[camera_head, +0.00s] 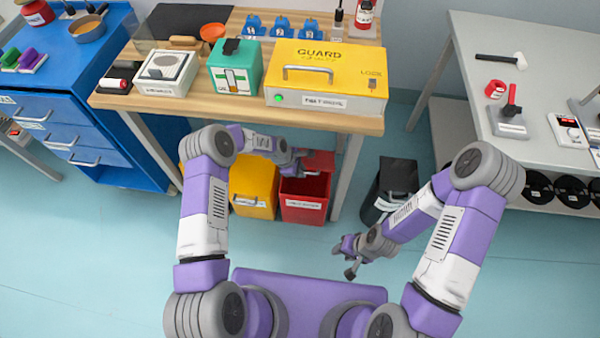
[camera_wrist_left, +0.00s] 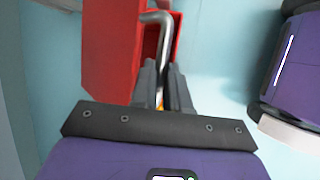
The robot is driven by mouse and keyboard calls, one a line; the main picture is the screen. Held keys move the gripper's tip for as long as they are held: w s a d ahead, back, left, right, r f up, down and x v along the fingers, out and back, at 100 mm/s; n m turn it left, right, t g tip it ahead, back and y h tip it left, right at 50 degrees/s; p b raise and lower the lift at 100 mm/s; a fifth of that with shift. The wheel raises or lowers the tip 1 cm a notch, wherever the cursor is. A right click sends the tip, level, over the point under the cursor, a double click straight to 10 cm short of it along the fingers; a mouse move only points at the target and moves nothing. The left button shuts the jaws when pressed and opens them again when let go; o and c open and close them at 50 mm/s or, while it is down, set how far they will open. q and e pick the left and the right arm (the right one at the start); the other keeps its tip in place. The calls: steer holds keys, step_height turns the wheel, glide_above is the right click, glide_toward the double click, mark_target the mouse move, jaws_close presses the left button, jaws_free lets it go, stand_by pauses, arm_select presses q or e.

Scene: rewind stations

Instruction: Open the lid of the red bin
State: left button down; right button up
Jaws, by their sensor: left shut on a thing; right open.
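The red bin (camera_head: 303,210) stands on the floor under the wooden table. Its lid (camera_head: 320,159) is tilted up at the back, and part of the bin's dark red inside shows. My left gripper (camera_head: 308,173) is over the bin. In the left wrist view, its fingers (camera_wrist_left: 166,88) are shut on a bent metal handle (camera_wrist_left: 163,45) beside red panels of the bin or lid; I cannot tell which panel is which. My right gripper (camera_head: 345,262) is open and empty, low over the floor to the right of the red bin.
A yellow bin (camera_head: 254,190) stands close to the left of the red bin, and a black bin (camera_head: 398,178) to its right. The wooden table (camera_head: 220,112) with a yellow guard box (camera_head: 325,75) is above. The floor in front is clear.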

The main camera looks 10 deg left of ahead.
arm_select(q)
steer(key=shift+w+a, duration=0.2)
steer(key=shift+w, duration=0.25)
steer(key=c, duration=1.1)
jaws_free()
steer(key=shift+w+f, duration=0.15)
steer(key=p+v, duration=0.2)
steer(key=v, duration=0.3)
steer(key=shift+a+r, duration=0.1)
steer(key=shift+r, duration=0.25)
steer(key=s+a, duration=0.2)
steer(key=a, duration=0.1)
steer(key=s+a+p, duration=0.1)
steer(key=a, duration=0.3)
steer(key=s+a, duration=0.2)
steer(key=a, duration=0.1)
steer(key=shift+s+a+f+p, duration=0.3)
steer(key=shift+s+p, duration=0.05)
